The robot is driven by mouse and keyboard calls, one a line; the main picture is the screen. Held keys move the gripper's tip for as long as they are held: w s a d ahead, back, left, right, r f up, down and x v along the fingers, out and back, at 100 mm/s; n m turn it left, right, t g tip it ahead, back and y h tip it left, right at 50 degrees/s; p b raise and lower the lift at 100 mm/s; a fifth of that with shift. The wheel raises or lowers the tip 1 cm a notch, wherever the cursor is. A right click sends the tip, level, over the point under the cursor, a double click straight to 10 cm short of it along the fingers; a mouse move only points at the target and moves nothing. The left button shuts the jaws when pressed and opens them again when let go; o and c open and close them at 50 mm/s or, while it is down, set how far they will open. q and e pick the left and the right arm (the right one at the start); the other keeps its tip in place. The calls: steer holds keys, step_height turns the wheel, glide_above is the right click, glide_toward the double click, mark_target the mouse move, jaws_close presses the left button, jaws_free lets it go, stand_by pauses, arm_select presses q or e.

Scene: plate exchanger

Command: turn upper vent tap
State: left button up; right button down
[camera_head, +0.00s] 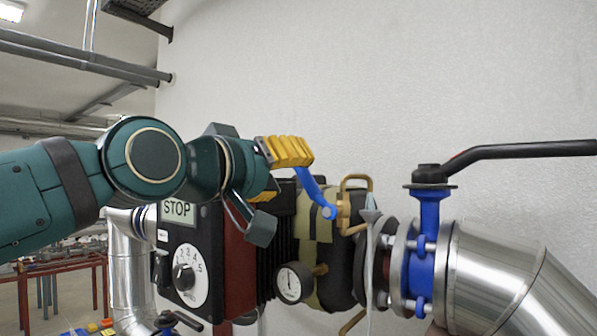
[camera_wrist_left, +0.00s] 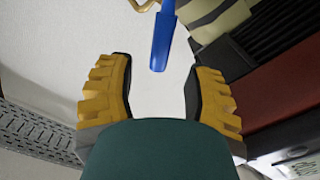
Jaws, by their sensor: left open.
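The upper vent tap has a blue lever (camera_head: 314,191) joined to a brass fitting and bent brass pipe (camera_head: 356,180) at the top of the exchanger. In the left wrist view the blue lever (camera_wrist_left: 162,45) points down from the top edge, its free end near the gap between the finger ends. My left gripper (camera_head: 284,174) is open, its yellow fingers spread above and below the lever's upper end in the head view. I see no clear contact. The lever's far end is cut off in the wrist view. My right gripper is not in view.
A black control box with a STOP label (camera_head: 177,211) and dial stands below my left arm. A pressure gauge (camera_head: 293,283) sits lower. At the right is a blue valve with a long black handle (camera_head: 520,151) on a silver pipe (camera_head: 505,275). The wall above is clear.

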arm_select(q)
steer(key=v, duration=0.7)
steer(key=shift+s, duration=0.2)
steer(key=shift+a+f, duration=0.1)
steer(key=shift+a, duration=0.05)
